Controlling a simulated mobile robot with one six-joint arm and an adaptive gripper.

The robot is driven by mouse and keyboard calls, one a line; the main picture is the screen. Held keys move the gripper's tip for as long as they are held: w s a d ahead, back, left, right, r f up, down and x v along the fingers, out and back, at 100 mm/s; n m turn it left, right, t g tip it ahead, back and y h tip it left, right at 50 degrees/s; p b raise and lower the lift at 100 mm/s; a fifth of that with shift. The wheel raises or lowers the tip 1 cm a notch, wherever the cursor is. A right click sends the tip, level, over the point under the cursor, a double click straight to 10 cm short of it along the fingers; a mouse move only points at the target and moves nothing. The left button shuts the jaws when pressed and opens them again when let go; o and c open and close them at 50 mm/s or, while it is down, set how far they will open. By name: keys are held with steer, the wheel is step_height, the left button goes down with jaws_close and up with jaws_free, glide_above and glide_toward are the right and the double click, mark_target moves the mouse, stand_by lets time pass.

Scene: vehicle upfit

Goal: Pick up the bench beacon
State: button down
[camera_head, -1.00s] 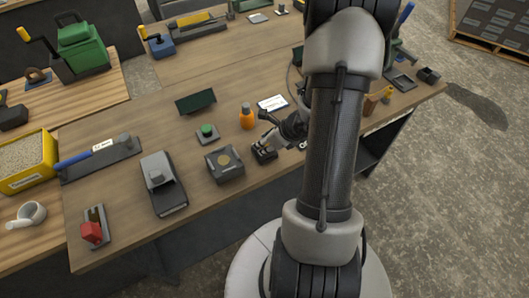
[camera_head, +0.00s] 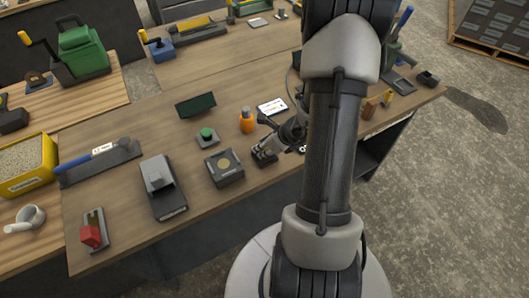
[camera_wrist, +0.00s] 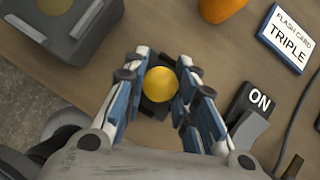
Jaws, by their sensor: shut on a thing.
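The bench beacon appears as a round yellow dome (camera_wrist: 161,84) on a dark base in the wrist view. My gripper (camera_wrist: 158,98) has its two blue-and-grey fingers on either side of it, low at the bench top, and is shut on it. Whether the base touches the bench is not clear. In the head view my gripper (camera_head: 266,150) is near the bench's front edge, between the square dark box and my arm. The dome is hidden there.
The wooden bench (camera_head: 120,190) holds a square dark box (camera_head: 225,167) to the left, an orange bottle (camera_head: 247,121) behind, and a flash card (camera_head: 272,107). In the wrist view an ON switch (camera_wrist: 252,112) stands close to the right finger.

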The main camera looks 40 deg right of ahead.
step_height(320, 180, up, 20)
steer(key=p, duration=1)
